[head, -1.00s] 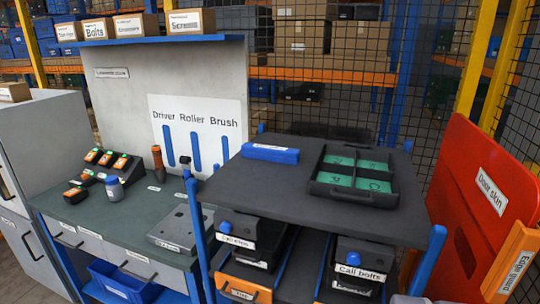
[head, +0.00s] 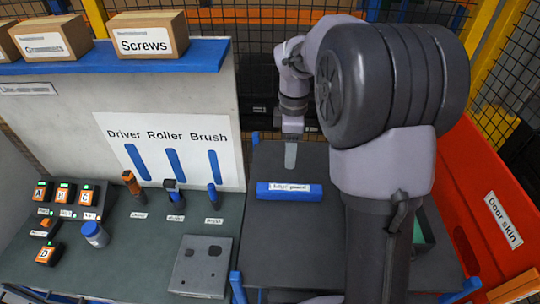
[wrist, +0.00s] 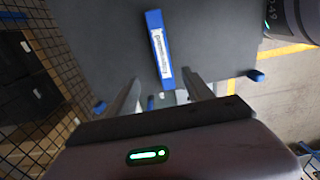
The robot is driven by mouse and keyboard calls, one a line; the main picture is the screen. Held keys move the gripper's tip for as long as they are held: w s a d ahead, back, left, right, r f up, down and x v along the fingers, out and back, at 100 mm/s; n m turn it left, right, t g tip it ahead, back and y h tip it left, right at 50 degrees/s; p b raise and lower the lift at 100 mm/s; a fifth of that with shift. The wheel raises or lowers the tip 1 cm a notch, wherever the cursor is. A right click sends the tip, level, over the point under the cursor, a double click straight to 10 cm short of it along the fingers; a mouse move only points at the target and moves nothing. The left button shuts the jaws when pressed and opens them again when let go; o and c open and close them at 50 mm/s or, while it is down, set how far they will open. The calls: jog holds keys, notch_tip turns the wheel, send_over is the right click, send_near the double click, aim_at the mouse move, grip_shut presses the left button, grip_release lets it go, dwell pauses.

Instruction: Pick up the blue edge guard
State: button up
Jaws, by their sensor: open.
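The blue edge guard (head: 283,191) is a short blue bar with a white label, lying flat on the dark top of the shelf stand (head: 290,240). It also shows in the wrist view (wrist: 158,48), running up the picture with its lower end between my fingers in that view. My gripper (head: 290,160) points down just behind the guard in the head view. Its two fingers (wrist: 160,80) are apart with nothing held. The height between fingertips and guard is hard to judge.
The green-lined tray (head: 423,235) is mostly hidden behind my arm. The red door skin (head: 500,200) stands at the right. A tool bench (head: 130,250) with a driver (head: 132,183) and a lettered panel (head: 170,140) is at left. Wire mesh (head: 255,60) stands behind.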

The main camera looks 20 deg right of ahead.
jog(key=f, duration=0.2)
jog(key=s+f, duration=0.1)
jog(key=f, duration=0.2)
jog(key=shift+s+d+f+b, duration=0.1)
jog(key=shift+s+f+b, duration=0.25)
send_over(290, 187)
jog(key=f, duration=0.4)
jog(key=shift+w+a, duration=0.15)
jog(key=shift+a, duration=0.1)
notch_tip(290, 187, down, 6)
jog(key=shift+d+f, duration=0.1)
jog(key=shift+d, duration=0.05)
jog(key=shift+s, duration=0.25)
jog(key=shift+c, duration=1.1)
grip_shut()
